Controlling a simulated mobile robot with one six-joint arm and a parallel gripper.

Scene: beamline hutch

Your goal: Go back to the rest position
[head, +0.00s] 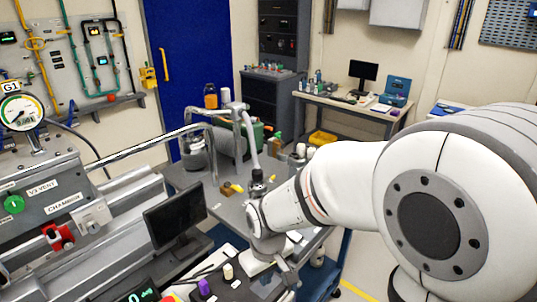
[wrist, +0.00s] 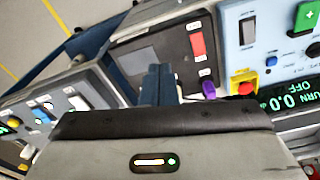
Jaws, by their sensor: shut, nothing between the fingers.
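My gripper (wrist: 159,80) shows in the wrist view with its two dark fingers together and nothing between them. The fingers point toward a dark panel with a red switch (wrist: 197,44); I cannot tell how far apart they are. In the head view my white arm reaches from the right toward the centre, and my gripper (head: 288,274) is low in the picture, over the front of the equipment, partly hidden by the wrist.
A purple knob (wrist: 209,89), a red stop button (wrist: 244,88) and a lit display (wrist: 290,100) are close right of the fingers. A dark monitor (head: 175,213) stands left of my arm. A workbench (head: 345,103) is at the back; floor shows at right.

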